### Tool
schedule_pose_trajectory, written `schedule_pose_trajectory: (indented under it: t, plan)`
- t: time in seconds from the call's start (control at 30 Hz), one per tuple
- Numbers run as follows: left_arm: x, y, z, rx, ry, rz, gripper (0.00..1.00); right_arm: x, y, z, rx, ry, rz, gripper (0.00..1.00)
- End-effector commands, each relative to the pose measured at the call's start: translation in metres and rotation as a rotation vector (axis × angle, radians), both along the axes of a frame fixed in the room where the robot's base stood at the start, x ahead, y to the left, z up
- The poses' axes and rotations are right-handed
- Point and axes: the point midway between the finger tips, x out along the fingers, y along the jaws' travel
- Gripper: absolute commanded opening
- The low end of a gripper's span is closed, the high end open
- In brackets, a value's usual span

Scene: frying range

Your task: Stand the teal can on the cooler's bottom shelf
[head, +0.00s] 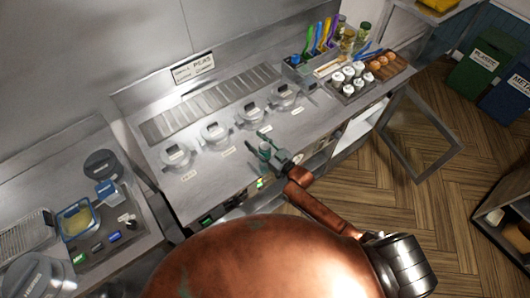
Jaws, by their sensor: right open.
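A small teal can (264,151) appears at the front of the steel counter, left of my right gripper. My right gripper (273,149) is open, with its fingers at or around the can; I cannot tell whether they touch it. The fingers partly hide the can. The cooler (368,122) is under the counter's right part, with its glazed door (424,137) swung open to the right. Its bottom shelf is not clearly visible. My left gripper is not in view.
Several lidded round pans (215,132) stand in a row on the counter (190,195). A tray of white-topped jars (349,80) and brown round items (382,62) is at the right end. Bins (480,70) stand far right. Wooden floor (400,215) is clear before the cooler.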

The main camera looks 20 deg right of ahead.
Motion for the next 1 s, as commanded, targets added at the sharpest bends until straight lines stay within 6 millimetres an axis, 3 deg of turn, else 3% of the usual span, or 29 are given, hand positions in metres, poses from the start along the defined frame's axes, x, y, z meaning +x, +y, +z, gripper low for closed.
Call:
schedule_pose_trajectory:
  t: [0.2,0.8,1.0]
  plan:
    - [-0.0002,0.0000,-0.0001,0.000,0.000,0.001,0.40,0.0001,0.0003,-0.0004,0.000,0.001,0.000,0.41]
    - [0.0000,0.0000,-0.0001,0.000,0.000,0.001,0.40,-0.0001,0.0000,-0.0001,0.000,0.000,0.000,0.00]
    - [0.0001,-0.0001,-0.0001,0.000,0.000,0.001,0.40,0.0003,0.0003,0.0011,0.000,-0.002,0.000,0.00]
